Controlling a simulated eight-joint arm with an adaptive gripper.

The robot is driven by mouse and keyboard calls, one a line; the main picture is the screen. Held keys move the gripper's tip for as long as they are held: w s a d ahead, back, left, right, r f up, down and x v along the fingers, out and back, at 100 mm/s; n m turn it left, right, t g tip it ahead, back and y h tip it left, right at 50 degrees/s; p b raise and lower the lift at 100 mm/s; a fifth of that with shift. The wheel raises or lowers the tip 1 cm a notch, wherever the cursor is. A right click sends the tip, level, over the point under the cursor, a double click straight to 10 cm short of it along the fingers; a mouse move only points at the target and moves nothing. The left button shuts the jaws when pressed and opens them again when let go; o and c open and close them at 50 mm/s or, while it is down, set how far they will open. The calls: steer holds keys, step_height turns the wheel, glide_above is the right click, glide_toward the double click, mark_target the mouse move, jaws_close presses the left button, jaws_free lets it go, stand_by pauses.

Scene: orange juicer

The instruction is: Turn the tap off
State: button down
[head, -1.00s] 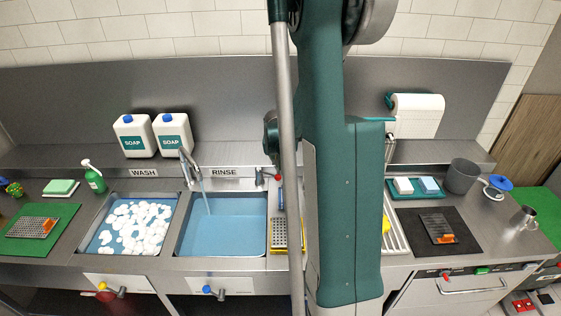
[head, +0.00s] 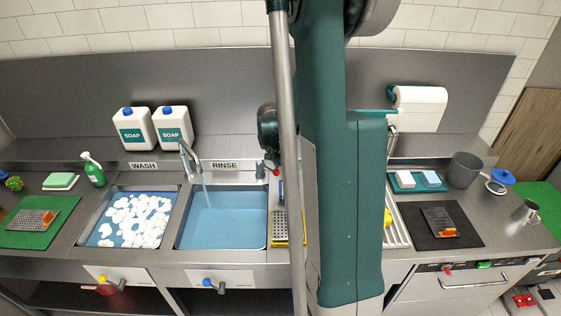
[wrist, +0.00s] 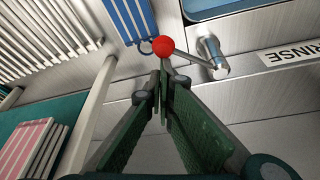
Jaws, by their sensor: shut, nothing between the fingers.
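The tap's bent metal spout (head: 188,160) stands behind the rinse basin (head: 222,222), and a stream of water runs from it into the blue water. The tap's lever has a red ball end (wrist: 163,46) and a metal rod leading to a round valve body (wrist: 212,58) beside the RINSE label. In the head view the red ball (head: 275,172) is just left of my arm. My gripper (wrist: 163,78) is shut and empty, its fingertips close to the red ball in the wrist view. I cannot tell whether they touch it. In the head view the fingertips are hard to make out.
The wash basin (head: 132,219) with white foam is left of the rinse basin. Two soap bottles (head: 153,128) stand on the back ledge. In the wrist view a blue slotted object (wrist: 133,20) lies near the lever, and a white rack (wrist: 45,35) is at upper left.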

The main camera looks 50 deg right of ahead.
steer(key=a+m, duration=0.1)
steer(key=a+m+g+b, duration=0.1)
steer(key=a+m+b, duration=0.1)
steer(key=m, duration=0.1)
steer(key=shift+s+a+f, duration=0.1)
steer(key=shift+s+a, duration=0.15)
steer(key=shift+w+a+m+g+b, duration=0.2)
steer(key=shift+a+m+b, duration=0.25)
steer(key=shift+a, duration=0.25)
steer(key=shift+w+a+m+g+b, duration=0.2)
steer(key=shift+a+m+b, duration=0.15)
steer(key=shift+a, duration=0.4)
steer(key=shift+w+a+m+g+b, duration=0.2)
steer(key=shift+a+m+b, duration=0.15)
steer(key=shift+a+m, duration=0.25)
steer(key=shift+a, duration=0.25)
steer(key=shift+d, duration=0.1)
step_height(320, 180, up, 11)
steer(key=shift+d+h+p, duration=0.15)
steer(key=shift+h+p, duration=0.15)
steer(key=shift+p, duration=0.1)
